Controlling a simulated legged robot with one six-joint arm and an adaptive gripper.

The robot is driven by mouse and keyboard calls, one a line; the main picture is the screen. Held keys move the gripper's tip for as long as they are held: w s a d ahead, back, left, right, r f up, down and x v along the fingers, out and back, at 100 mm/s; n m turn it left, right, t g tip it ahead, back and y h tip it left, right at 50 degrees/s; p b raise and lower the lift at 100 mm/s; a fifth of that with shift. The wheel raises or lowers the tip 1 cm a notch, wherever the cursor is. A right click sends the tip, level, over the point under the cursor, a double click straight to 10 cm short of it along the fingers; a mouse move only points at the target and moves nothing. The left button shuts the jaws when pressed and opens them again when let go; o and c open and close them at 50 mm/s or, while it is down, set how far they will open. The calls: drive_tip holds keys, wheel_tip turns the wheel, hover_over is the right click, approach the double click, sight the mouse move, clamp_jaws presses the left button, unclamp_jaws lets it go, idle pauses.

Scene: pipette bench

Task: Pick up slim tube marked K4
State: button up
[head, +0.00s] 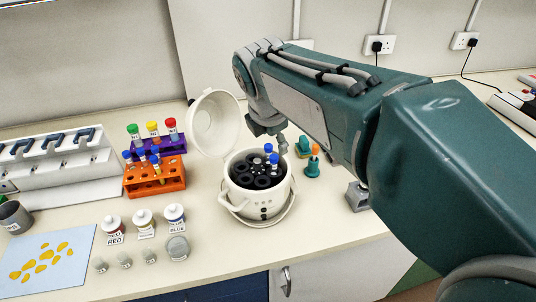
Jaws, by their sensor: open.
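I cannot read which tube is marked K4; the labels are too small. Tubes with green, yellow and red caps (152,131) stand in the purple rack (175,146). Blue-capped tubes (273,160) stand in the dark rotor (246,181) of the open white centrifuge (262,208). An orange-capped tube (315,151) stands in a small teal holder (312,170). My gripper (283,147) is open, above the back of the centrifuge, partly hidden by my own arm.
The centrifuge's lid (214,122) stands raised at its back left. Red, yellow and blue labelled bottles (144,224) and small jars stand in front of the racks. A pipette stand (60,150) and a blue mat (45,262) are at left.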

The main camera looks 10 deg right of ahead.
sight(268, 146)
drive_tip(key=w+f+n, duration=0.3)
drive_tip(key=w+n, duration=0.1)
drive_tip(key=w+f+n+h, duration=0.1)
drive_tip(key=w+f+n, duration=0.1)
drive_tip(key=w, duration=0.1)
drive_tip(key=shift+w+a+f, duration=0.1)
drive_tip(key=shift+a+f, duration=0.15)
drive_tip(key=shift+f, duration=0.1)
drive_tip(key=x, duration=0.5)
drive_tip(key=shift+w+d, duration=0.1)
drive_tip(key=shift+d, duration=0.2)
drive_tip(key=shift+a, duration=0.2)
drive_tip(key=shift+c, duration=0.6)
drive_tip(key=c, duration=0.7)
drive_tip(key=shift+c, duration=0.3)
drive_tip(key=shift+d, duration=0.1)
